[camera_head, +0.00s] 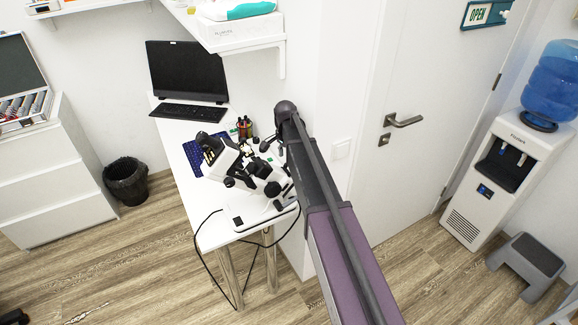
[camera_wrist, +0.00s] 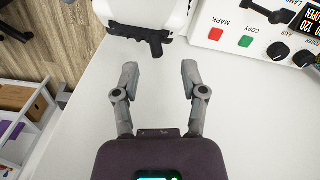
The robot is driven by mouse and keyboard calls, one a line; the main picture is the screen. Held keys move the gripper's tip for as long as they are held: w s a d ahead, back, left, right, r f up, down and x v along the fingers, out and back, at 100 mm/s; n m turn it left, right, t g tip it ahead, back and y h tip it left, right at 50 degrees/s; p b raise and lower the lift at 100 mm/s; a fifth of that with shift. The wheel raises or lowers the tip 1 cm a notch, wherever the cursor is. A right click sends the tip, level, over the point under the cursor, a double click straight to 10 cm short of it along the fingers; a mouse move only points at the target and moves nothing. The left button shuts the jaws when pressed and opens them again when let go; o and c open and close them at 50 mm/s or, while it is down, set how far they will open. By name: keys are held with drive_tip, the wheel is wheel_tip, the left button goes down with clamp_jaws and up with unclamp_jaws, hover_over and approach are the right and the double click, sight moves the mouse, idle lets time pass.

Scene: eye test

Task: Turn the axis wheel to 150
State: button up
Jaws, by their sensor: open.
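A white panel (camera_wrist: 238,16) is at the top right of the wrist view. It has a red MARK button (camera_wrist: 216,33), a green COPY button (camera_wrist: 245,41) and two black knobs, one left (camera_wrist: 278,52) and one right (camera_wrist: 304,58). A dark display (camera_wrist: 306,18) with pale characters is cut off at the corner. My gripper (camera_wrist: 160,75) is open and empty over the white tabletop, left of and apart from the knobs.
A white instrument with a black lever (camera_wrist: 152,40) stands just beyond my fingertips. The tabletop below the panel is clear.

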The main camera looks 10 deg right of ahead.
sight(286, 166)
drive_tip(key=shift+f+b, duration=1.15)
drive_tip(key=shift+f, duration=0.3)
